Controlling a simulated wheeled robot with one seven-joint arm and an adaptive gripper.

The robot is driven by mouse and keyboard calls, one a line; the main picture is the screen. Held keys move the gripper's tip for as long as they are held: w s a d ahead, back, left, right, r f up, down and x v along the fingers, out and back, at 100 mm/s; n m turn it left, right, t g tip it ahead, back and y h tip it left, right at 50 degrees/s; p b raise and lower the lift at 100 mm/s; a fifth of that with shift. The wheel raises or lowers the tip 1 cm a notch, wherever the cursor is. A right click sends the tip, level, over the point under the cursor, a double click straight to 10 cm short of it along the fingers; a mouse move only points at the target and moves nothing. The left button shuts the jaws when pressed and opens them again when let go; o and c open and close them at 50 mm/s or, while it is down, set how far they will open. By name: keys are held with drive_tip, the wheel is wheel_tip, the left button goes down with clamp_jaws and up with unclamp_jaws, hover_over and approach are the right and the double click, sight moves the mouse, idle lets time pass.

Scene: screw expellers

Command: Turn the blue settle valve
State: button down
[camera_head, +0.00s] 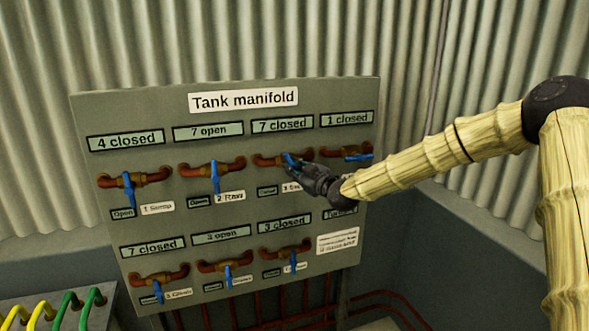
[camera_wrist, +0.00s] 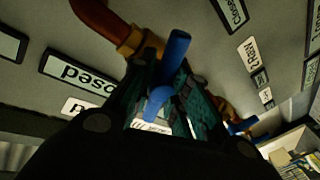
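The settle valve is the third valve in the top row of the Tank manifold panel, with a blue handle (camera_head: 291,159) on a brass and red pipe. Its label starts "3 Se" and is partly covered by my gripper. The display above it (camera_head: 282,124) reads "7 closed". My gripper (camera_head: 297,166) is at this valve, reaching in from the right. In the wrist view the blue handle (camera_wrist: 174,58) lies between the two spread fingers of my gripper (camera_wrist: 165,80). I cannot tell whether either finger touches it.
Other blue-handled valves flank it: the raw valve (camera_head: 215,177) to the left and the fourth valve (camera_head: 352,155) to the right, close to my arm. More valves (camera_head: 287,252) sit below. Green and yellow hoses (camera_head: 65,305) are at the lower left.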

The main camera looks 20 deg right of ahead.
drive_tip(key=shift+f+m+b, duration=0.2)
drive_tip(key=shift+m+b, duration=0.2)
drive_tip(key=shift+b, duration=0.6)
drive_tip(key=m+b, duration=0.1)
drive_tip(key=b, duration=0.2)
drive_tip(key=shift+f+m+t, duration=0.15)
drive_tip(key=shift+m+t, duration=0.15)
drive_tip(key=shift+t, duration=0.1)
drive_tip(key=m+b, duration=0.2)
drive_tip(key=b, duration=0.2)
drive_tip(key=shift+m+t, duration=0.3)
drive_tip(key=shift+t, duration=0.1)
drive_tip(key=shift+r+m+b, duration=0.3)
drive_tip(key=shift+m+b, duration=0.2)
drive_tip(key=shift+b, duration=0.05)
drive_tip(key=c, duration=1.3)
unclamp_jaws()
drive_tip(key=shift+d, duration=0.15)
drive_tip(key=shift+c, duration=0.2)
